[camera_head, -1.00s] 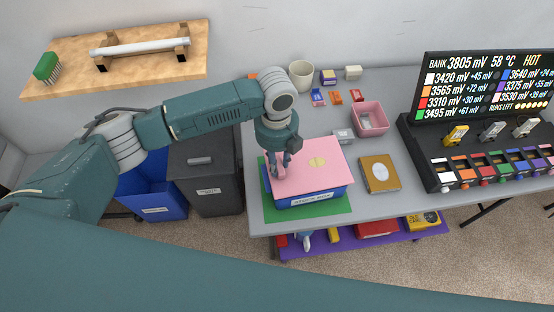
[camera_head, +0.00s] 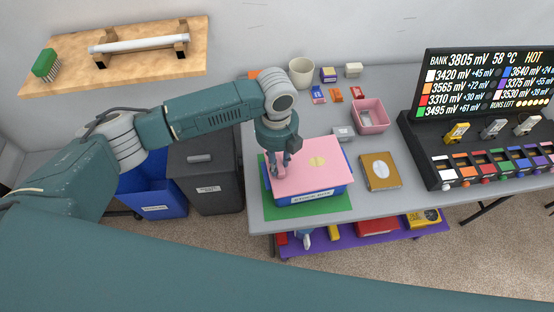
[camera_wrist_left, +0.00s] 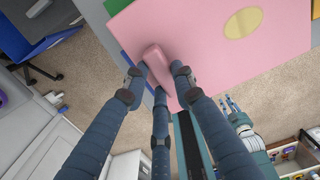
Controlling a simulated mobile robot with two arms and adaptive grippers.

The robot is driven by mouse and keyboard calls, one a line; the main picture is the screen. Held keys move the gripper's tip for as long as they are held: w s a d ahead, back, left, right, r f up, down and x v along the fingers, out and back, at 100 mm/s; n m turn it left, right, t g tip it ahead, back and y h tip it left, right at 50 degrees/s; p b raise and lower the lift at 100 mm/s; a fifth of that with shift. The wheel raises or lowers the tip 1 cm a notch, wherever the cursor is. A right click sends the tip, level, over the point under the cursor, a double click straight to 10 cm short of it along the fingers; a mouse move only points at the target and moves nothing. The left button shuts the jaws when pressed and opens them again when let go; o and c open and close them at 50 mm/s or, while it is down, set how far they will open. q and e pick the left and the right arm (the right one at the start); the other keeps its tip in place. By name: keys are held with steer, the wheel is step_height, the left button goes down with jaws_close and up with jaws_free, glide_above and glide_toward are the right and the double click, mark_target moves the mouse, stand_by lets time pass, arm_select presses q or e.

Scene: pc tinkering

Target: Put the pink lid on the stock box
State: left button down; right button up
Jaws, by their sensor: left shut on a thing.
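The pink lid (camera_head: 312,162) lies over the blue stock box (camera_head: 322,193), which stands on a green mat (camera_head: 341,205) on the grey table. The lid is flat with a round yellow patch and covers the box's top; I cannot tell whether it is fully seated. My left gripper (camera_head: 277,169) is at the lid's left edge, shut on the lid's pink handle. The left wrist view shows the fingers around this handle (camera_wrist_left: 157,62), with the lid (camera_wrist_left: 205,40) beyond.
A brown box with a white oval (camera_head: 380,172) lies right of the mat. A battery rack with a display (camera_head: 480,150) is at the right. Bins (camera_head: 205,180) stand left of the table.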

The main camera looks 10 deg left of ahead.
arm_select(q)
steer(key=shift+f, duration=0.45)
steer(key=c, duration=1.7)
jaws_free()
steer(key=shift+c, duration=0.2)
steer(key=o, duration=0.6)
steer(key=shift+c, duration=0.2)
step_height(320, 180, up, 8)
steer(key=p, duration=0.7)
steer(key=shift+p, duration=0.35)
